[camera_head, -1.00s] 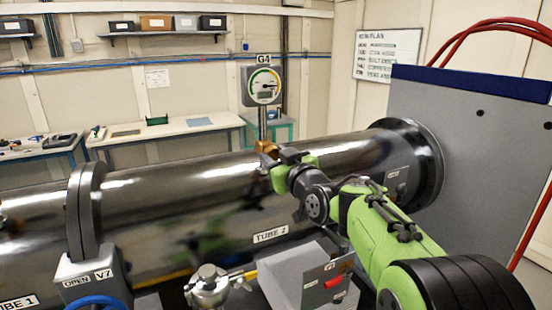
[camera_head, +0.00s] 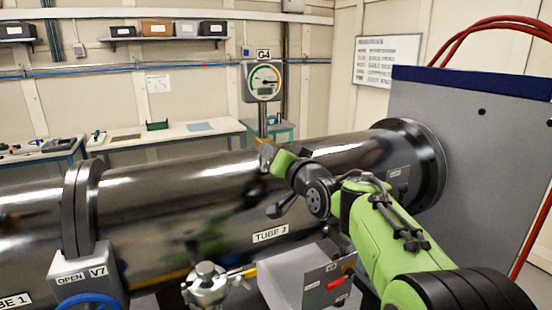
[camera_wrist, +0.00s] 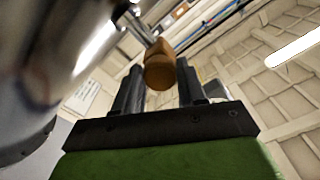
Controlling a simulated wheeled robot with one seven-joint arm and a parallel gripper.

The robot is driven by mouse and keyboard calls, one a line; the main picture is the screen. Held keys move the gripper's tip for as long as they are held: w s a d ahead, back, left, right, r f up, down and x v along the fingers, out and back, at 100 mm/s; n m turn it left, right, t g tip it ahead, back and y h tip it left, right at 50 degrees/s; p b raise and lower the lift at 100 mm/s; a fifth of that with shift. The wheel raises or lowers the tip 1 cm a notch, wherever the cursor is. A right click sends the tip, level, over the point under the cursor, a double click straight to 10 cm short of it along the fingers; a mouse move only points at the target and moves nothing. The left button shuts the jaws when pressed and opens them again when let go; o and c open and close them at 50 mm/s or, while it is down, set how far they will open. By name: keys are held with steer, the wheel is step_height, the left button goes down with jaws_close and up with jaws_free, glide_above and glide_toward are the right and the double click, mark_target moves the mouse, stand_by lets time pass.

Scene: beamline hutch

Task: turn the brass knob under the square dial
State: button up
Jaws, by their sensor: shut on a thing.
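The square dial (camera_head: 263,81), a grey box with a round face and a G4 label above it, stands on a post over the large steel tube. In the wrist view the brass knob (camera_wrist: 159,66) sits between the two dark fingers of my gripper (camera_wrist: 158,84). In the head view my gripper (camera_head: 267,156) is at the foot of the dial's post, shut on the knob. The fingers and the green hand hide most of the knob there.
The shiny tube (camera_head: 190,200) labelled TUBE 2 runs close below my gripper. A grey panel (camera_head: 470,150) with red hoses stands at the right. A silver fitting (camera_head: 207,285) and a blue valve wheel (camera_head: 92,302) are in front. Benches stand behind.

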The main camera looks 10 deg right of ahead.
steer(key=m, duration=1.1)
steer(key=shift+m, duration=0.6)
steer(key=o, duration=1)
steer(key=shift+o, duration=0.2)
steer(key=s+d+b, duration=0.2)
steer(key=s+d, duration=0.1)
steer(key=s, duration=1.2)
steer(key=shift+s+b, duration=0.25)
steer(key=shift+b, duration=0.05)
